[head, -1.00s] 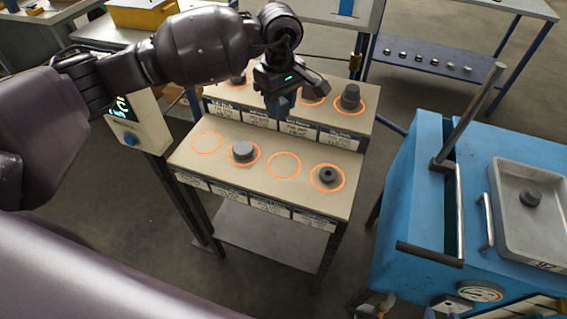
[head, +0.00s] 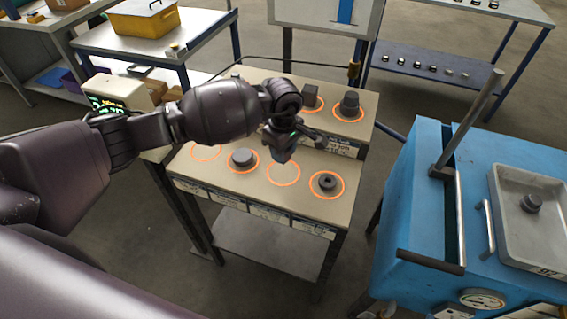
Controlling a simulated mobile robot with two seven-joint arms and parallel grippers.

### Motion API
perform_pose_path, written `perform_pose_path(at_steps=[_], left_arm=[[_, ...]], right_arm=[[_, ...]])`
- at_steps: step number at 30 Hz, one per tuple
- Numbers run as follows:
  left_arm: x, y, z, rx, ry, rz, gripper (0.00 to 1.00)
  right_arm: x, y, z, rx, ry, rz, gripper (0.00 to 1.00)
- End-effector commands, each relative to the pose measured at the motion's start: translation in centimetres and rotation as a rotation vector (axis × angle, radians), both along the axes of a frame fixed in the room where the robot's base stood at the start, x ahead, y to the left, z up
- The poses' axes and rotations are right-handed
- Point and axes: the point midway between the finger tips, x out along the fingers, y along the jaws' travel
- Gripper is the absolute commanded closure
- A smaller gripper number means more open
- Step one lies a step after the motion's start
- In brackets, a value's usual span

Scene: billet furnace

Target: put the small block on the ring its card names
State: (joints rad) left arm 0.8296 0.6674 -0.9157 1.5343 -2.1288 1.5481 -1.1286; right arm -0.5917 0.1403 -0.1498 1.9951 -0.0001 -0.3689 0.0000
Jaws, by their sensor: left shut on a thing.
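My left gripper (head: 283,145) is shut on a small grey block (head: 282,157), mostly hidden by the fingers. It hangs over the front row of the stepped stand, at the back part of the empty third orange ring (head: 283,181). I cannot tell whether the block touches the surface. The front-left ring (head: 206,160) looks empty and is partly hidden by my arm. A flat dark disc (head: 242,158) and a dark holed piece (head: 327,182) sit in the other front rings. White cards (head: 270,213) line the front edge; their print is too small to read. My right gripper is not in view.
On the back row, a dark block (head: 311,101) and a stepped dark piece (head: 349,105) stand in rings; my arm hides the left part. A blue machine (head: 415,200) with a grey tray (head: 530,240) stands at right. A yellow box (head: 143,20) is behind.

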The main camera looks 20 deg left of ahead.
Motion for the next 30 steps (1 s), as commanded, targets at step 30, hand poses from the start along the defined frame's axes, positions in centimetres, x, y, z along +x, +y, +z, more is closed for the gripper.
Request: perform_pose_path(at_steps=[30], left_arm=[[0.1,0.0,-5.6,-0.001,-0.002,0.0,0.62]], right_arm=[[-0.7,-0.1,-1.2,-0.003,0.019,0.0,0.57]])
